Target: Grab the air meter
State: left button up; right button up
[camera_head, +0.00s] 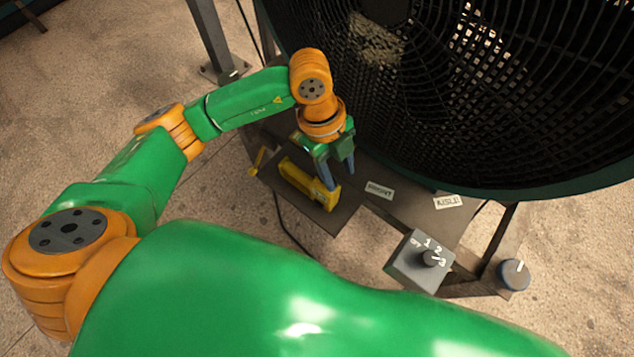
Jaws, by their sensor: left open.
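A yellow device (300,181), which looks like the air meter, lies on a small dark shelf (338,213) in front of the large fan. My left gripper (338,180) points down over the right end of the yellow device. Its fingers are open, with the fingertips close to that end. I cannot tell whether they touch it. My right gripper is not in view.
A large black fan (480,90) with a wire grille stands right behind the shelf. Labels (380,190) and (447,202) mark the shelf. A grey switch box (410,268) with a knob and a round blue-rimmed knob (513,274) sit at the front right.

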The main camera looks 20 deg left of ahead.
aim_at(316, 178)
pick_arm(q)
jog(key=w+a+n+y, duration=0.2)
jog(key=a+y, duration=0.1)
jog(key=a, duration=0.3)
jog(key=shift+t, duration=0.4)
jog(key=f, duration=0.4)
jog(key=d+f, duration=0.1)
jog(key=f, duration=0.1)
jog(key=shift+f+p, duration=0.4)
grip_shut()
